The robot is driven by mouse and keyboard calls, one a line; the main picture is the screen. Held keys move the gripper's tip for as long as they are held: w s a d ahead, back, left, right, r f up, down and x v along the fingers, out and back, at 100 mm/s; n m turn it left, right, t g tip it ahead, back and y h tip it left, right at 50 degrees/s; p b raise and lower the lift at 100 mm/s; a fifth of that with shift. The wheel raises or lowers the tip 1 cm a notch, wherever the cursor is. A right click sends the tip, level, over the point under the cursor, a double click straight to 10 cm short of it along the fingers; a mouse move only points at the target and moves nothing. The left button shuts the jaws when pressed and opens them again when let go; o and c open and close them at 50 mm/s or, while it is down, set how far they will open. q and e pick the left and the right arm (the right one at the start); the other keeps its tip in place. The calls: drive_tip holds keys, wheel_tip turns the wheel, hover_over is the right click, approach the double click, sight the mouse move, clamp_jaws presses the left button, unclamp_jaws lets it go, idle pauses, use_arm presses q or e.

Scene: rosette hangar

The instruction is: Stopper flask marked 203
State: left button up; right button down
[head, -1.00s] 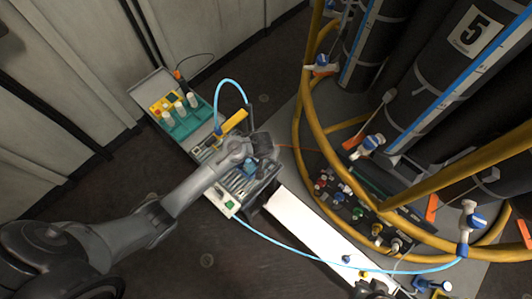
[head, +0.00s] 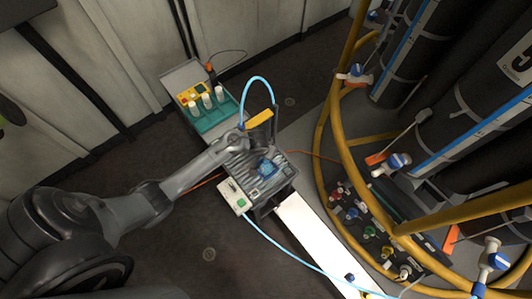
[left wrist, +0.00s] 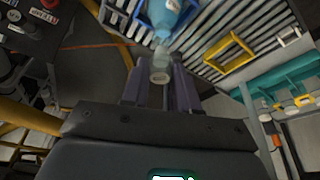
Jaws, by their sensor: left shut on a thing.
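A flask with blue contents (head: 268,168) stands on the grey slatted bench; it also shows in the left wrist view (left wrist: 170,14), inside a blue holder. I cannot read any mark on it. My left gripper (head: 264,132) is above the back part of the bench, apart from the flask. In the left wrist view my left gripper (left wrist: 160,88) is shut on a small frosted, pale stopper (left wrist: 160,66), which stands out beyond the fingertips towards the flask. I cannot tell the depth gap between them. My right gripper is out of view.
A teal rack (head: 222,122) with several white-capped bottles is at the bench's back end. A yellow frame (left wrist: 231,55) sits on the slats. A blue hose (head: 257,80) arches above the bench. Yellow rails (head: 335,140) and dark cylinders stand at the right.

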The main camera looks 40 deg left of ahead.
use_arm(q)
drive_tip(key=shift+f, duration=0.4)
drive_tip(key=shift+r, duration=0.2)
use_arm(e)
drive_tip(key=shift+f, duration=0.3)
use_arm(q)
drive_tip(key=shift+f, duration=0.35)
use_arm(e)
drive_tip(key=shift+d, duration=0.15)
use_arm(q)
drive_tip(key=shift+f, duration=0.2)
drive_tip(key=shift+f, duration=0.3)
drive_tip(key=shift+f+b, duration=0.4)
drive_tip(key=shift+f, duration=0.1)
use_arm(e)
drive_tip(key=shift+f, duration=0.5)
use_arm(q)
drive_tip(key=shift+f, duration=0.1)
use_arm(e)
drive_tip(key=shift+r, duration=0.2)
